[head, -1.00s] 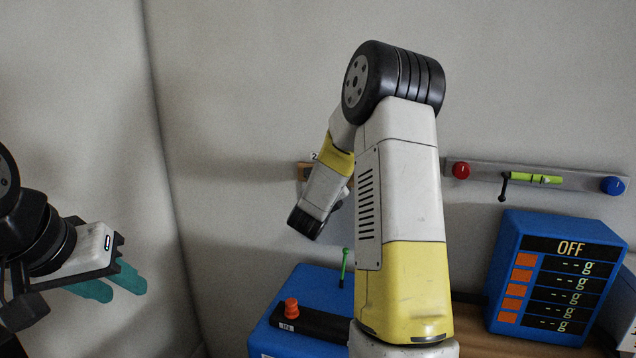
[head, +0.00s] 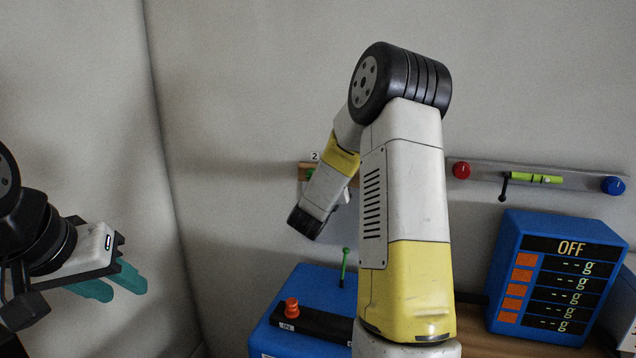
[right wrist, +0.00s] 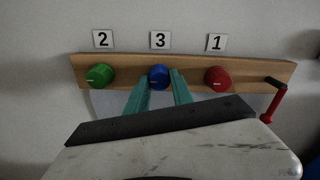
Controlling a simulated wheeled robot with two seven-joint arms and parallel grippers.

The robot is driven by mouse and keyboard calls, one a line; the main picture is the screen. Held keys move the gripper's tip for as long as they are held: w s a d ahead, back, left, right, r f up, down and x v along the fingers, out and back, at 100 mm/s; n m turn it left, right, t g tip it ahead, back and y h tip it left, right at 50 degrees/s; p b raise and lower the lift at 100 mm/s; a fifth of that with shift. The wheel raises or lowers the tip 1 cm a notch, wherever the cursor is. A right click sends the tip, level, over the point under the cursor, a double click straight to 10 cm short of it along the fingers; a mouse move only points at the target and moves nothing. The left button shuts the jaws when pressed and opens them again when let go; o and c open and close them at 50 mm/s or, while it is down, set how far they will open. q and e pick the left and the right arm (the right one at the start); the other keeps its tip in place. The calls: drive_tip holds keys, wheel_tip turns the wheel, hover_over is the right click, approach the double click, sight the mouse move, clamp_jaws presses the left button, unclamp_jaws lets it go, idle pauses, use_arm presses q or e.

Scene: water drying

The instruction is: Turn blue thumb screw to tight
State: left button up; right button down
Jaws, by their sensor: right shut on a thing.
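The blue thumb screw (right wrist: 158,77) sits in the middle of a wooden rail (right wrist: 266,72) under the number 3 in the right wrist view. My right gripper (right wrist: 161,80) has its two teal fingers on either side of it and is shut on it. A green thumb screw (right wrist: 99,76) under 2 is to its left and a red one (right wrist: 217,79) under 1 to its right. In the head view my right arm hides the blue screw and the right gripper. My left gripper (head: 117,284) is at the far left, empty, its teal fingers apart.
A red crank handle (right wrist: 277,98) hangs at the rail's right end. In the head view, a blue box with an OFF display (head: 557,280) stands right, a blue base (head: 308,275) with a red knob (head: 291,308) below, and a metal wall bar (head: 590,176) at right.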

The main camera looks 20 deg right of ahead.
drive_tip(key=shift+a+f, duration=0.1)
drive_tip(key=c, duration=1.1)
unclamp_jaws()
drive_tip(key=v, duration=0.7)
drive_tip(key=shift+s+a, duration=0.2)
drive_tip(key=shift+s, duration=0.15)
